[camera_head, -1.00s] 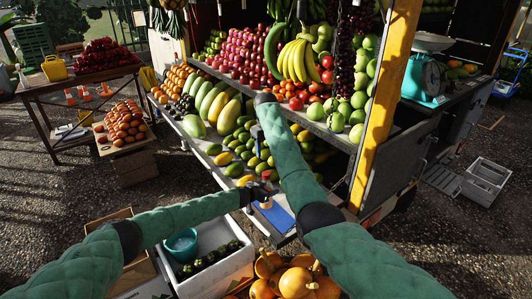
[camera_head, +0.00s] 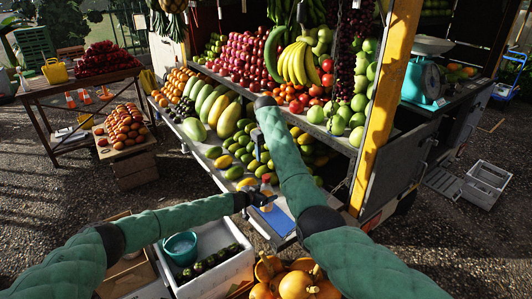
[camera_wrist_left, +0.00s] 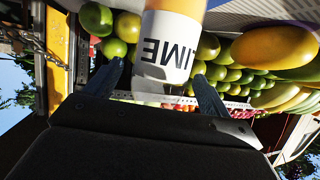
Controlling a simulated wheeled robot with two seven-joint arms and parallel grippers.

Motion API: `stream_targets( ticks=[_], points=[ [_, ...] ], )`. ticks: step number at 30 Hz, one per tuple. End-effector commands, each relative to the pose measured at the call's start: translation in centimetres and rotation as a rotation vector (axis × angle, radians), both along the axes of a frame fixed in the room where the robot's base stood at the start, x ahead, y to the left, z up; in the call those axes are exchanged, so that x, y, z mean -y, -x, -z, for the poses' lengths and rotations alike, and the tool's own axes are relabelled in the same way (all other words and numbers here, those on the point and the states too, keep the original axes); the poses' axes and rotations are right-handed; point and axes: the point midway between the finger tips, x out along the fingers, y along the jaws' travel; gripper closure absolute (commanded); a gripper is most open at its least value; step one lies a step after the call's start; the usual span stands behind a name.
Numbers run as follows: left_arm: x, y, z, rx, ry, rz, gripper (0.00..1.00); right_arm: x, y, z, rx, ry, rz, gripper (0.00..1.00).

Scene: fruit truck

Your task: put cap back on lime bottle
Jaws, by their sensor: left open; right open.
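The lime bottle (camera_wrist_left: 178,25) fills the top middle of the left wrist view, with an upside-down LIME label and a yellow-orange part. In the head view the small bottle (camera_head: 266,201) stands by a blue patch on the truck's low ledge. A small orange-red piece (camera_head: 266,178) shows above it; I cannot tell whether this is the cap or whether it touches the bottle. My left gripper (camera_wrist_left: 157,88) is open, with one finger on each side of the bottle. My right gripper (camera_head: 260,160) is open above the bottle, its fingers small and dark against the fruit.
A white crate (camera_head: 238,268) with a teal bucket (camera_head: 181,247) and dark green fruit stands below my left arm. Orange pumpkins (camera_head: 297,284) sit in front. Shelves of fruit rise behind the bottle. A yellow post (camera_head: 386,95) stands to the right.

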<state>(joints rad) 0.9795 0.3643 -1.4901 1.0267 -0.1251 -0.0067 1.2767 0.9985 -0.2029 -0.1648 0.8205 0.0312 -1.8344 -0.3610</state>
Motion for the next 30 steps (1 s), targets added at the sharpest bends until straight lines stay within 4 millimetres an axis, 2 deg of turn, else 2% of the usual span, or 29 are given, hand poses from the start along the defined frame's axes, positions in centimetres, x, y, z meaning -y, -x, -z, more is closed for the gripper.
stream_targets(
  ticks=[12, 30],
  points=[
    [-2.7, 3.0, -1.6, 0.0, 0.002, 0.001, 0.18, 0.0, 0.0, 0.9, 0.0, 0.0, 0.0, 0.44],
    [-3.0, 3.4, -1.8, -0.001, 0.001, 0.001, 0.18, 0.0, 0.0, 1.0, 0.0, 0.0, 0.0, 0.44]
  ],
)
